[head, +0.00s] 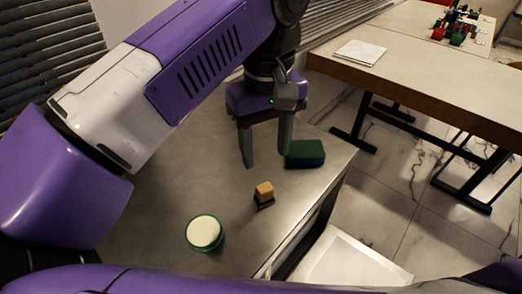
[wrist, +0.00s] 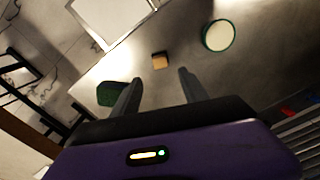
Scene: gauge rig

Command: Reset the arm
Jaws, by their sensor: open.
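My purple arm reaches across the grey counter (head: 150,215) from the left in the head view. My gripper (head: 267,160) points down over the counter with its two grey fingers apart and nothing between them. It also shows in the wrist view (wrist: 157,85), open and empty. A small orange-brown block (head: 264,190) with a dark base stands on the counter, apart from the fingers. It shows ahead of the fingertips in the wrist view (wrist: 159,61).
A green-rimmed round container with a pale top (head: 204,232) stands at the counter's front. A dark green and blue block (head: 305,154) lies right of my gripper. An open drawer or white tray (head: 350,262) juts out at the right. A table (head: 430,85) stands beyond the floor gap.

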